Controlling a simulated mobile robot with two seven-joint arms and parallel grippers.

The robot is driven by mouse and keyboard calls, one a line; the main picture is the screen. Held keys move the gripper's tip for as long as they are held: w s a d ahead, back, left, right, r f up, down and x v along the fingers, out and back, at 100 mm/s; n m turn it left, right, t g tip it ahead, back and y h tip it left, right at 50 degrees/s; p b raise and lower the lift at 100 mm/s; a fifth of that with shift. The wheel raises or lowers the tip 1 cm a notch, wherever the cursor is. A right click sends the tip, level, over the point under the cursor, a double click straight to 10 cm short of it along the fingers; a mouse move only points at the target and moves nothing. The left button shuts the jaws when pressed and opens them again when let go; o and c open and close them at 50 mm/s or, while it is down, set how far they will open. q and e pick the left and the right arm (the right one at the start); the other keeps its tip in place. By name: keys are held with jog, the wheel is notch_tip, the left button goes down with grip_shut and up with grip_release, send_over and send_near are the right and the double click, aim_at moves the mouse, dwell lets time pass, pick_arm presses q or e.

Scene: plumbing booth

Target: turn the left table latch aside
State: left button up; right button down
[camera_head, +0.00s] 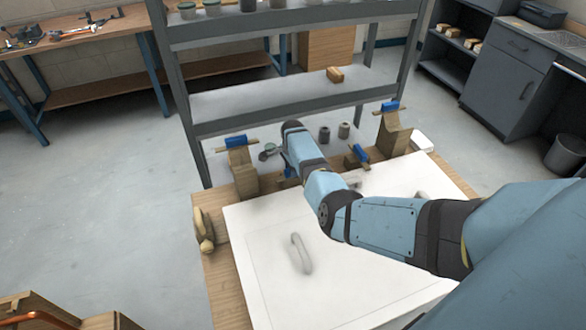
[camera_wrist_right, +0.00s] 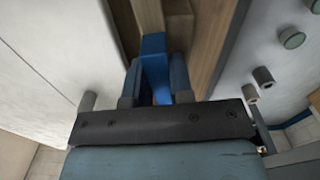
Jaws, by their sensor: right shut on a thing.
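My right gripper (camera_wrist_right: 154,92) is shut on a blue latch (camera_wrist_right: 155,62) in the wrist view, with one finger on each side of it. I take it to be the left table latch, at the far edge of the white panel (camera_head: 375,250). A wooden strip (camera_wrist_right: 148,14) lies just beyond the blue part. In the head view my right arm and wrist hide most of this latch and the fingertips. Another blue latch (camera_head: 359,152) sits on wood farther right at the same edge. My left gripper is not in view.
Wooden blocks topped with blue clamps stand at the far left (camera_head: 243,172) and far right (camera_head: 392,132) of the table. A grey shelf rack (camera_head: 280,106) stands close behind. A curved white handle (camera_head: 301,254) lies on the panel.

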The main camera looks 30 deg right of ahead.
jog(key=shift+d+m, duration=0.1)
jog(key=shift+m, duration=0.5)
jog(key=c, duration=1)
grip_release()
jog(key=shift+r, duration=0.1)
notch_tip(320, 180, up, 14)
